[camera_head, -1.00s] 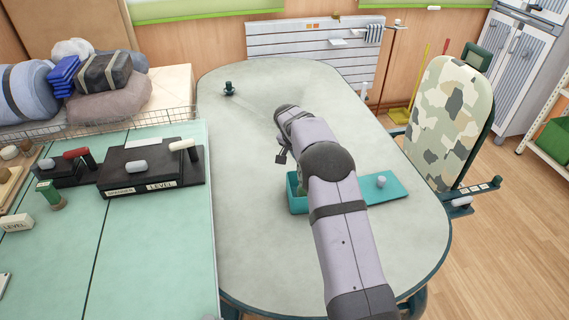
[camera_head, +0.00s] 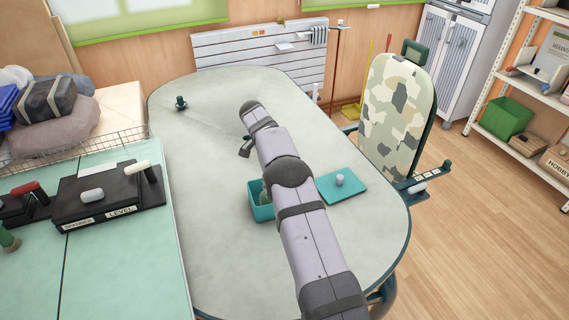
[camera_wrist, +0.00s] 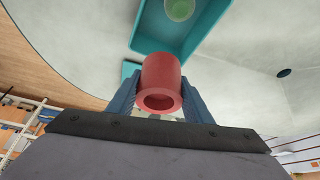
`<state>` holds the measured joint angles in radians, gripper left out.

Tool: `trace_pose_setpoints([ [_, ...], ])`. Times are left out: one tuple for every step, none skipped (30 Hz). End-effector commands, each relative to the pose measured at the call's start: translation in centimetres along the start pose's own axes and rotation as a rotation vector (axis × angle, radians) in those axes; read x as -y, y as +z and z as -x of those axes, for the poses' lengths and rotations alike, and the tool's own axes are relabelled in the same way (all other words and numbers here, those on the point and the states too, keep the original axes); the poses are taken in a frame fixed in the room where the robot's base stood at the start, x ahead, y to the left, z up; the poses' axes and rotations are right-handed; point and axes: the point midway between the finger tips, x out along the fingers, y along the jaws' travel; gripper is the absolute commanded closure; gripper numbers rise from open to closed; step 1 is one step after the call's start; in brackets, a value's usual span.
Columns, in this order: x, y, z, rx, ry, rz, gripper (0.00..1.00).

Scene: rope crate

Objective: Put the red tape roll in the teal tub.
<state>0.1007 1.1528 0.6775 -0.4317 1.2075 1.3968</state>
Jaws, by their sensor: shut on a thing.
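The red tape roll (camera_wrist: 161,78) is held between the two blue-grey fingers of my gripper (camera_wrist: 160,92) in the wrist view, its open end facing the camera. In the head view the tub (camera_head: 262,212) stands on the oval table, partly hidden by my arm. The gripper's fingers and the roll cannot be made out in the head view.
A teal lid (camera_head: 344,188) with a grey knob lies right of the tub on the oval table (camera_head: 215,250). A small dark green object (camera_head: 181,103) stands at the table's far left. A camouflage-patterned chair (camera_head: 397,110) stands on the right. The table's left middle is clear.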

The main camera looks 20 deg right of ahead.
Motion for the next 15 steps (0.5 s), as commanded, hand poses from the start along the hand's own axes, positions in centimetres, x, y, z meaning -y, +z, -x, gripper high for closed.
trace_pose_setpoints([
  [0.0, 0.1, -0.1, -0.001, -0.001, 0.0, 0.86],
  [0.0, 0.1, -0.1, -0.001, -0.001, 0.001, 0.86],
  [0.0, 0.1, -0.3, -0.001, -0.001, 0.001, 0.86],
  [0.0, 0.2, -0.4, -0.001, -0.001, 0.001, 0.86],
  [0.0, 0.3, -0.5, -0.001, -0.001, 0.001, 0.86],
  [0.0, 0.3, -0.7, 0.0, -0.001, 0.001, 0.86],
  [0.0, 0.4, -0.9, 0.0, -0.001, 0.001, 0.86],
  [0.0, 0.5, -1.1, 0.0, -0.001, 0.001, 0.86],
  [0.0, 0.6, -1.3, 0.0, -0.001, 0.001, 0.86],
  [0.0, 0.7, -1.5, 0.0, -0.001, 0.001, 0.86],
  [0.0, 0.8, -1.8, 0.0, -0.001, 0.001, 0.86],
  [0.0, 1.0, -2.1, -0.001, -0.001, 0.002, 0.86],
  [0.0, 1.1, -2.4, -0.001, -0.001, 0.001, 0.86],
  [0.0, 1.2, -2.6, -0.001, -0.001, 0.002, 0.86],
  [0.0, 1.4, -3.0, -0.001, -0.001, 0.001, 0.86],
])
